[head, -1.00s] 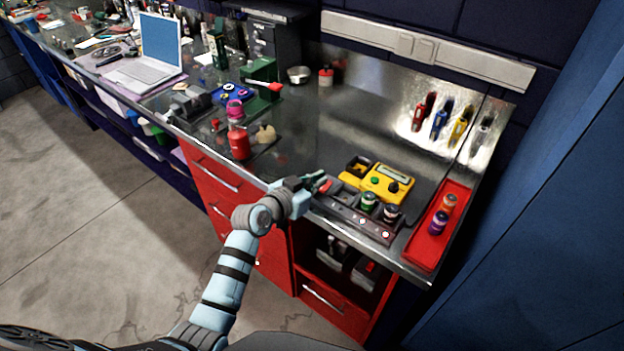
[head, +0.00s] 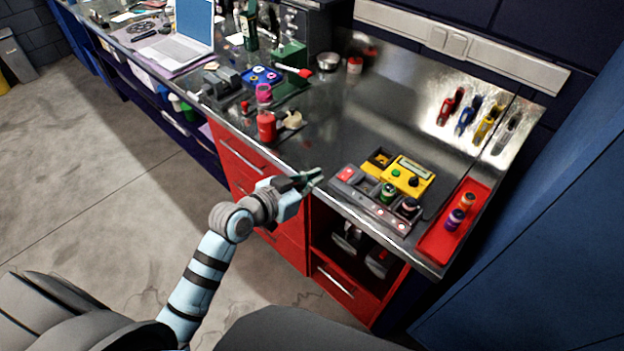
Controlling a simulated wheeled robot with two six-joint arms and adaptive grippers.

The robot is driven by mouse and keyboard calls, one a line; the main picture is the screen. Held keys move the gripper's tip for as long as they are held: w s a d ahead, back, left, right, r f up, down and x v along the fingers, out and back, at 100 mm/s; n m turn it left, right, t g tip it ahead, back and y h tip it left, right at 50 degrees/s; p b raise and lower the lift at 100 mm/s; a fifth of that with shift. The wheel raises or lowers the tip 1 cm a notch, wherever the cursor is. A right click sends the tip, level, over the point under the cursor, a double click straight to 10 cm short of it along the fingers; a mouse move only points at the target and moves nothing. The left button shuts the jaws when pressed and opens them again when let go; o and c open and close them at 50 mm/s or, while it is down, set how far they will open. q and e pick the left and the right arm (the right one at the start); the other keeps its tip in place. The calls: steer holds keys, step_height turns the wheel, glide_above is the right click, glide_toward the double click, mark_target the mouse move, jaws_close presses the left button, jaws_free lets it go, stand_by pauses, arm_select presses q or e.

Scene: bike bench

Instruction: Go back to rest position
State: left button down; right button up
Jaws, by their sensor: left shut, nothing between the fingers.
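My left gripper (head: 312,178) is shut and empty. It is at the front edge of the steel bench (head: 330,130), just left of the grey charger strip (head: 365,200) and apart from it. My left arm comes in from the lower left, in front of the red drawers. My right gripper is not in view.
A yellow device (head: 405,178) sits behind the strip, which holds two cylinders. A red tray (head: 455,222) with orange and purple cylinders is at the right. A red bottle (head: 267,126) and a laptop (head: 187,40) stand farther left. The floor (head: 90,170) left of the bench is clear.

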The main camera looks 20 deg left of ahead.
arm_select(q)
steer(key=shift+s, duration=0.15)
stand_by(0.4)
steer(key=s+a+f+n+g+y, duration=0.1)
steer(key=s+a+f+y, duration=0.15)
steer(key=f, duration=0.65)
steer(key=s+a+f+n+g+y+b, duration=0.1)
steer(key=s+a+f+n+g, duration=0.2)
steer(key=f, duration=0.6)
steer(key=s+a+f+y, duration=0.2)
steer(key=s+a+f, duration=0.15)
steer(key=f, duration=0.55)
steer(key=s+a+f+g+b, duration=0.15)
steer(key=s+f+g, duration=0.25)
steer(key=s+f, duration=0.9)
steer(key=s+d+f+g, duration=0.1)
steer(key=s+f+g, duration=0.1)
steer(key=s, duration=0.8)
steer(key=s+d+f+g, duration=0.1)
steer(key=s+f, duration=0.4)
steer(key=s, duration=0.6)
steer(key=shift+g+b, duration=0.4)
steer(key=shift+g, duration=0.1)
